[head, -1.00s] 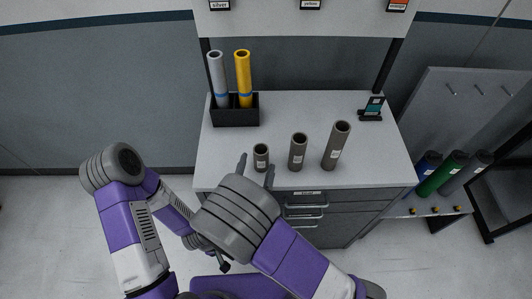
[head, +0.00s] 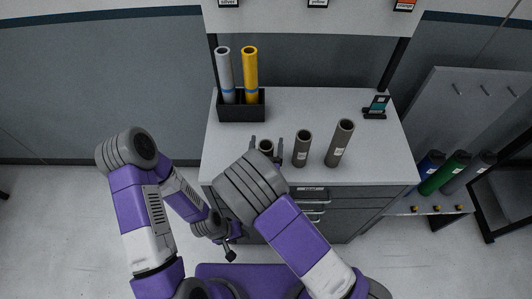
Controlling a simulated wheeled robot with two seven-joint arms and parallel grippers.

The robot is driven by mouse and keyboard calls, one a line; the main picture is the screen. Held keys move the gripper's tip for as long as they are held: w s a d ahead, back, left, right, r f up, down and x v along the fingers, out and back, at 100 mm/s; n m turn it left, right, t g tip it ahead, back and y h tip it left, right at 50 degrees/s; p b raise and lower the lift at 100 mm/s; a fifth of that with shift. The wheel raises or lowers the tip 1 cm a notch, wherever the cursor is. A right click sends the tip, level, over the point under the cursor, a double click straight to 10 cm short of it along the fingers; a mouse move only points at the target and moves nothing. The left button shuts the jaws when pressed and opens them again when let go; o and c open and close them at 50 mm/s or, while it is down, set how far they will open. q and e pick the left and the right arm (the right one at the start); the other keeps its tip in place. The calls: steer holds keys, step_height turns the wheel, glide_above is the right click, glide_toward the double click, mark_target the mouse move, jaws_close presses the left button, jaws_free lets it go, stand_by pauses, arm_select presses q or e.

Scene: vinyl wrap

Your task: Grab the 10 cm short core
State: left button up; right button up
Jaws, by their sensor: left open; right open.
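The short core (head: 266,145), the shortest of three dark grey-brown tubes, stands upright at the left of their row on the cabinet top. My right gripper (head: 266,146) is open, with one finger on each side of this core in the picture. I cannot tell whether the fingers touch it. My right wrist hides the core's lower part. My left gripper (head: 230,252) is lower, in front of the cabinet and away from the cores.
A medium core (head: 302,149) and a tall core (head: 340,143) stand to the right. A black holder (head: 232,113) with a silver roll (head: 225,72) and a yellow roll (head: 250,72) is behind. A small teal-screened device (head: 376,107) stands at the back right.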

steer(key=c, duration=1)
